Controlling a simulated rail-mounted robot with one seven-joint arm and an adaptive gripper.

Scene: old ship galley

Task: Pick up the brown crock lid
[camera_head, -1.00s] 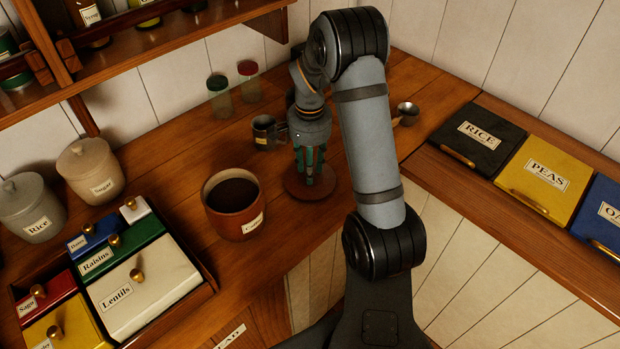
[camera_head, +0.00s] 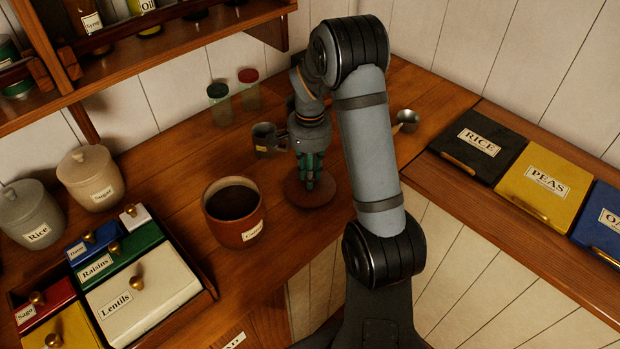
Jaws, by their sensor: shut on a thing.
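The brown crock lid (camera_head: 318,197) is a round, flat disc at the right of the open crock, on or just above the wooden counter; I cannot tell which. My gripper (camera_head: 309,184) points down over the lid's middle, with its greenish fingers shut on the lid's knob, which the fingers hide. The brown crock (camera_head: 234,222) stands upright and open, full of something dark, with a pale label on its front.
A dark metal mug (camera_head: 266,140) stands close behind my gripper. Two small jars, one green-capped (camera_head: 219,104) and one red-capped (camera_head: 249,89), stand farther back. A metal scoop (camera_head: 406,120) lies right of my arm. Labelled drawer boxes (camera_head: 144,285) fill the front left.

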